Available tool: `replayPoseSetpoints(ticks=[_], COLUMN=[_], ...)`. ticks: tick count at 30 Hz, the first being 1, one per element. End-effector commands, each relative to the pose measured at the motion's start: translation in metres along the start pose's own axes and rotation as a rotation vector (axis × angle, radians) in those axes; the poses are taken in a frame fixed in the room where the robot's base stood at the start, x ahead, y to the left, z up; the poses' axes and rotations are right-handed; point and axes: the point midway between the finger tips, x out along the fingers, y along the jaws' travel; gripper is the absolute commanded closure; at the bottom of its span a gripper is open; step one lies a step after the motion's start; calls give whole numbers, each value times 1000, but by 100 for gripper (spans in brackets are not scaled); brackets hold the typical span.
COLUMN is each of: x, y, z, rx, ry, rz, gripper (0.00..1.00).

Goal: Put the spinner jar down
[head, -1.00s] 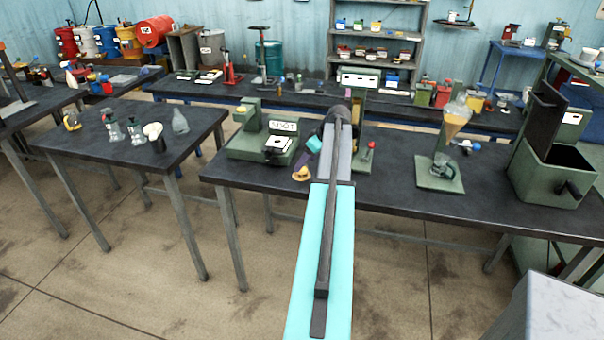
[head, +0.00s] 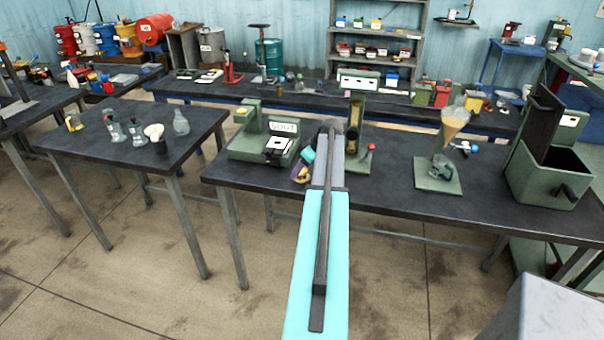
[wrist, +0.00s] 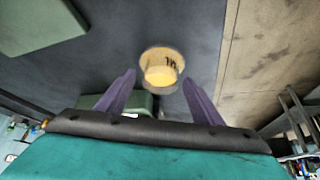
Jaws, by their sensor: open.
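The spinner jar, a small round vessel with a pale rim and amber contents, shows in the wrist view (wrist: 162,66). It is seen from above over the dark bench top, with dark marks on its inner wall. In the head view only a small tan part of it (head: 302,179) shows at the bench's front edge, beside my arm. My gripper (wrist: 159,80) is open, with one purple finger on each side of the jar's near part. I cannot tell whether the fingers touch it. In the head view my gripper (head: 304,168) is small and partly hidden by my arm.
A green machine with a "SOOT" sign (head: 283,128) stands left of my gripper. A green stand with a red knob (head: 371,147) is just right of my arm. Further right are a funnel stand (head: 436,175) and a green box (head: 545,185). Bare bench lies between the stands.

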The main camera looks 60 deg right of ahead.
Motion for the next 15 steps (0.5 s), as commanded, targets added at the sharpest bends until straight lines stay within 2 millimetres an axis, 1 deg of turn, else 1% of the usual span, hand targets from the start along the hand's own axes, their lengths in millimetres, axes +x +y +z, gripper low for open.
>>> replayPoseSetpoints(ticks=[5,15], x=[8,8], y=[0,0], z=[0,0], rx=[0,0], ry=[0,0], rz=[-1,0], gripper=[39,39])
